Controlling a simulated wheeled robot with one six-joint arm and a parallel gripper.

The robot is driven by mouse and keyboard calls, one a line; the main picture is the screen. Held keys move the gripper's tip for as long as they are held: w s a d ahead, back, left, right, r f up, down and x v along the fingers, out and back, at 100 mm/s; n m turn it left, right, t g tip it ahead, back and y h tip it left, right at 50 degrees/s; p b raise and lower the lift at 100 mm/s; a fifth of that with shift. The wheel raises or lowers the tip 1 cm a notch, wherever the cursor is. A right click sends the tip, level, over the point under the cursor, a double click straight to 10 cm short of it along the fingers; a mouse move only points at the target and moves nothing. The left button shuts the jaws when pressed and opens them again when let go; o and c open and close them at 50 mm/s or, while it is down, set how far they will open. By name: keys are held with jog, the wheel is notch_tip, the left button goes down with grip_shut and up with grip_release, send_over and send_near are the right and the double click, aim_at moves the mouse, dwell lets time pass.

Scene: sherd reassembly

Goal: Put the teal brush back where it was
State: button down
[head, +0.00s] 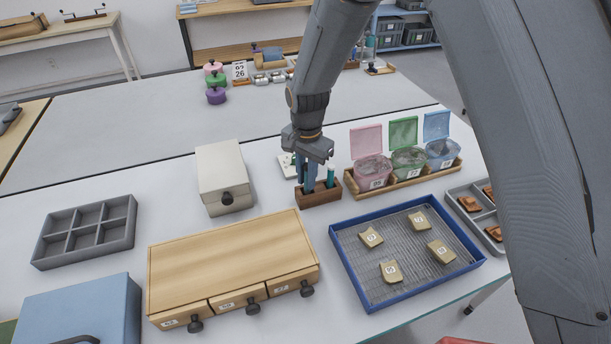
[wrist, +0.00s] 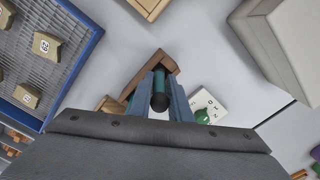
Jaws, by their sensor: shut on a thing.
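My gripper (head: 309,188) points down over the small brown wooden holder (head: 322,197), with its fingers at the left part. In the wrist view, its blue fingers (wrist: 159,98) are shut on the teal brush (wrist: 158,84), whose dark round end faces the camera. The holder (wrist: 160,58) shows behind the fingers. In the head view the fingers mostly hide the held brush, and I cannot tell if its lower end is fully seated. Another teal handle (head: 331,175) stands upright in the holder, right of my gripper.
Right of the holder is a wooden rack (head: 405,180) with open-lidded pink, green and blue jars. A blue-rimmed tray (head: 345,262) holds several numbered sherds. A cream box (head: 222,170), a wooden drawer unit (head: 232,255) and a grey divided tray (head: 85,228) stand left.

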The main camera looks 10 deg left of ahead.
jog(key=shift+f, duration=0.25)
jog(key=c, duration=1.6)
grip_release()
jog(key=shift+c, duration=0.2)
jog(key=shift+r, duration=0.1)
notch_tip(320, 180, up, 12)
jog(key=b, duration=0.3)
jog(key=shift+s, duration=0.15)
jog(key=shift+d, duration=0.15)
jog(key=s+d+n, duration=0.1)
jog(key=s+d, duration=0.4)
jog(key=d, duration=0.5)
jog(key=s+d+f+n, duration=0.1)
jog(key=s+d, duration=0.4)
jog(key=d, duration=0.6)
jog(key=s+d+n, duration=0.2)
jog(key=s+d, duration=0.3)
jog(key=d, duration=0.6)
jog(key=shift+s+f+n+t, duration=0.2)
jog(key=shift+s+n+t, duration=0.1)
jog(key=shift+s+n, duration=0.1)
